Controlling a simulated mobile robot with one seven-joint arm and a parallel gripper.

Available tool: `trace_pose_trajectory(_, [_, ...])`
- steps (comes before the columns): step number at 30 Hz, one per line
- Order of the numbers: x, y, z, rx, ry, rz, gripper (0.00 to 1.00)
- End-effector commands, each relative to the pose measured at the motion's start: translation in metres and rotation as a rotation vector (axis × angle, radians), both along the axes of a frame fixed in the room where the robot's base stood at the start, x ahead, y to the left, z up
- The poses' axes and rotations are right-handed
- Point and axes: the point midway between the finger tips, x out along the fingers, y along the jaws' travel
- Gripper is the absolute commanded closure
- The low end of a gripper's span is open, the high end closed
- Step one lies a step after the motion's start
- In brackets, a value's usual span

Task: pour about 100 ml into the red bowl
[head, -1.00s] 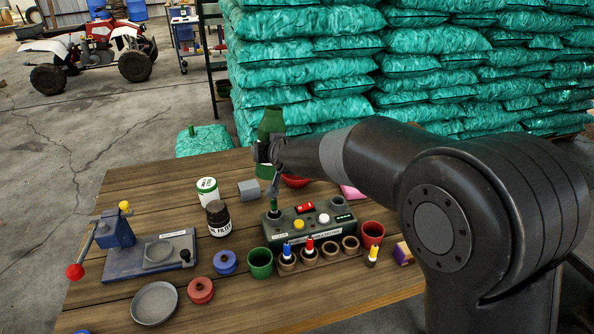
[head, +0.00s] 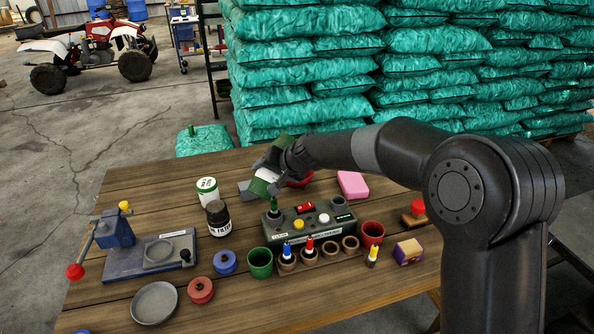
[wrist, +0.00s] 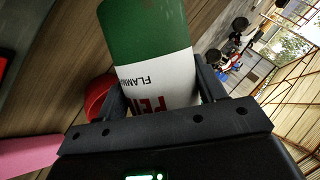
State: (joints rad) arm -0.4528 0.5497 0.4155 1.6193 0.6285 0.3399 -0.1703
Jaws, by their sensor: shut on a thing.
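My gripper (head: 276,165) is shut on a green and white bottle (head: 263,183) above the far part of the table. In the head view the bottle is steeply tilted, with its white label facing me. In the wrist view the bottle (wrist: 145,35) sits between the two fingers, and part of its label lettering shows. The red bowl (head: 301,182) stands on the table just right of the bottle, mostly hidden behind my gripper and arm. Part of it shows in the wrist view (wrist: 98,95), beside the left finger. I cannot see the bottle's mouth or any liquid.
A green panel with buttons (head: 340,229) stands in front of the bottle. A grey block (head: 245,190), an oil filter jar (head: 217,217) and a white-green can (head: 207,189) are to the left. A pink block (head: 353,184) lies right. Stacked teal sacks (head: 300,70) stand behind the table.

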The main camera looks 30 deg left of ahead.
Motion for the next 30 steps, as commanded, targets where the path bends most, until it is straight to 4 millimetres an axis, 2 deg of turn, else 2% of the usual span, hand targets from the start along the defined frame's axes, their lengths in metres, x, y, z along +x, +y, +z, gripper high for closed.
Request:
trace_pose_trajectory(4, [-0.004,0.000,-0.013,0.012,0.096,-0.001,0.68])
trace_pose_trajectory(11, [-0.010,0.002,-0.001,0.028,0.241,0.000,0.68])
trace_pose_trajectory(18, [-0.013,0.002,-0.010,0.043,0.384,-0.001,0.68])
trace_pose_trajectory(30, [-0.002,0.000,-0.020,0.056,0.500,-0.001,0.68])
